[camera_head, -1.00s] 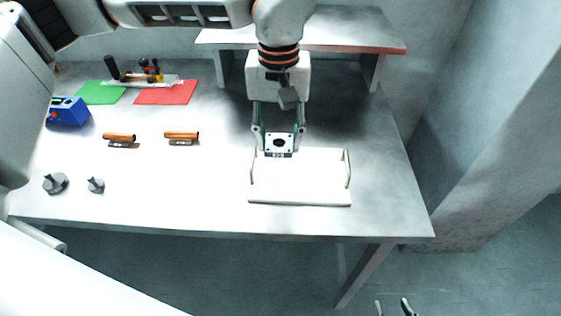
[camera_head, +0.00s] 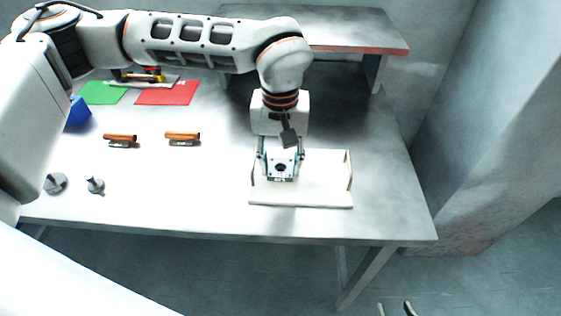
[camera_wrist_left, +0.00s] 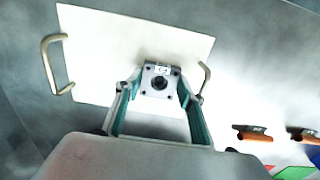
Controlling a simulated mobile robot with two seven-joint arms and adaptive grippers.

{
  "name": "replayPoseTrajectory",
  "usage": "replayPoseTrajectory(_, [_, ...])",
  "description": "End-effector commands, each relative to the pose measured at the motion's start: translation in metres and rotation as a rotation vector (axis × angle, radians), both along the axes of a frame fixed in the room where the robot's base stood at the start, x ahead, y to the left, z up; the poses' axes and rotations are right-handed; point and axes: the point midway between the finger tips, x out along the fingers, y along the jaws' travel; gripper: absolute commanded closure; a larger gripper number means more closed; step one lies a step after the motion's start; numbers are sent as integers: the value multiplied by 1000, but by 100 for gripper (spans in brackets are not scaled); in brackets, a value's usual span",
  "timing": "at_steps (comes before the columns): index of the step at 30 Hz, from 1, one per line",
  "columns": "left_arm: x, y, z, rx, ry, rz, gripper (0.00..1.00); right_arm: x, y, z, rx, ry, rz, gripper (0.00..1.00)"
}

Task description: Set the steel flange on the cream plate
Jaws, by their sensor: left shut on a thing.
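The steel flange (camera_head: 281,167), a small square plate with a dark round hole, is between the fingers of my left gripper (camera_head: 280,177), which is shut on it. It also shows in the left wrist view (camera_wrist_left: 160,85). The cream plate (camera_head: 322,192), a flat board with a wire handle at each side, lies on the table. The flange is over the left part of the plate in the head view; I cannot tell whether it touches. The plate (camera_wrist_left: 125,40) fills the upper middle of the wrist view. My right gripper (camera_head: 395,309) shows only its parted fingertips at the bottom edge.
Two orange-handled tools (camera_head: 120,138) (camera_head: 182,137) and two grey knobbed pieces (camera_head: 56,183) (camera_head: 96,185) stand left of the plate. A red mat (camera_head: 165,95), a green mat (camera_head: 103,93) and a blue box (camera_head: 77,114) are further back. A raised shelf (camera_head: 350,35) is behind.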

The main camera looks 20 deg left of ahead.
Motion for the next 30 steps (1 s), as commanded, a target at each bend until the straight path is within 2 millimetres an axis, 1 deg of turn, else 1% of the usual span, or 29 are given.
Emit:
replayPoseTrajectory(1, [0, 0, -2, 1, 1, 0, 59, 0, 0, -1, 0, 1, 0, 60])
replayPoseTrajectory(2, [0, 0, -1, 0, 0, 0, 54, 0, 0, -1, 0, 1, 0, 60])
replayPoseTrajectory(11, [0, 0, -1, 1, 1, 0, 54, -1, 0, -1, 0, 1, 1, 60])
replayPoseTrajectory(14, [0, 0, 4, 0, -1, 0, 54, 0, 0, 1, 1, 0, 1, 60])
replayPoseTrajectory(17, [1, 0, 16, 0, -4, 0, 54, 0, 1, 2, 2, 0, 0, 60])
replayPoseTrajectory(20, [1, 0, 35, 0, -6, 0, 54, 0, 1, 3, 3, -1, 0, 60])
replayPoseTrajectory(24, [1, 0, 65, 1, -6, 0, 54, -1, 1, 5, 6, 1, 0, 60])
replayPoseTrajectory(30, [0, 0, 101, 0, -3, 0, 54, -4, 2, 3, 8, 9, 0, 60])
